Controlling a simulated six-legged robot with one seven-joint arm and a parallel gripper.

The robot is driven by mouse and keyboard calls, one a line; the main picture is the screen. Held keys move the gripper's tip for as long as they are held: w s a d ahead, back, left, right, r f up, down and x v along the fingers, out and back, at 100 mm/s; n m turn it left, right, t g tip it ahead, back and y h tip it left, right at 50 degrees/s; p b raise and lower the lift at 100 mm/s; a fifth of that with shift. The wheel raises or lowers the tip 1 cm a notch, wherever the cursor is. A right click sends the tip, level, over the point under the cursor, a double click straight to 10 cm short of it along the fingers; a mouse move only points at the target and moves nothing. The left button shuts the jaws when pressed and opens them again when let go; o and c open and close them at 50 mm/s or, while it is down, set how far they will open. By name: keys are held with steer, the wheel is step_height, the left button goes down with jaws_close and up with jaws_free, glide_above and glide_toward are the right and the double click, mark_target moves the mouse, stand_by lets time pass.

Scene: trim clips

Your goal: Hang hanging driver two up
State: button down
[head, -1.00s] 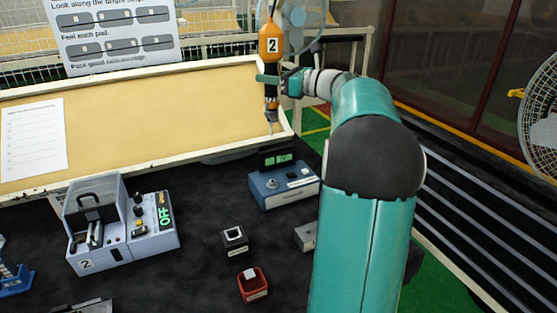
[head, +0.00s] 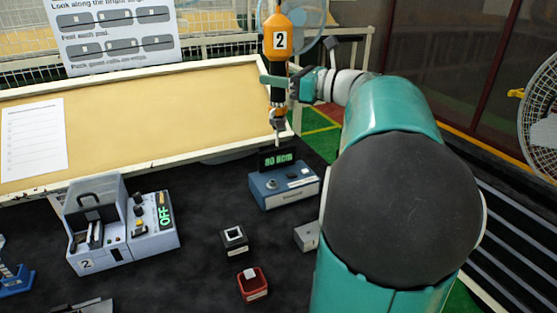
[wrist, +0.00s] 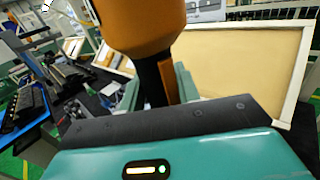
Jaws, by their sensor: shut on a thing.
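The hanging driver two is an orange-bodied tool (head: 278,38) with a white label "2" and a black lower shaft. It hangs upright, its tip pointing down, just in front of and above the display unit. My gripper (head: 275,82) is shut on its black shaft below the orange body. In the wrist view the orange body (wrist: 143,25) fills the top middle and its dark shaft runs down between the teal fingers (wrist: 183,85). What holds the driver at its top lies outside the head view.
A blue-grey unit (head: 285,187) with a green display stands below the driver. A grey machine marked 2 (head: 95,240) with an "OFF" display is at left. A black block (head: 234,242) and a red bin (head: 253,288) sit on the dark bench. A cream board (head: 150,115) stands behind; a fan (head: 540,120) is at right.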

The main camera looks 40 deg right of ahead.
steer(key=s+a, duration=0.2)
steer(key=s, duration=0.1)
steer(key=shift+s+a, duration=0.15)
steer(key=shift+s, duration=0.1)
steer(key=shift+w+r, duration=0.1)
steer(key=shift+r, duration=0.85)
jaws_free()
stand_by(0.5)
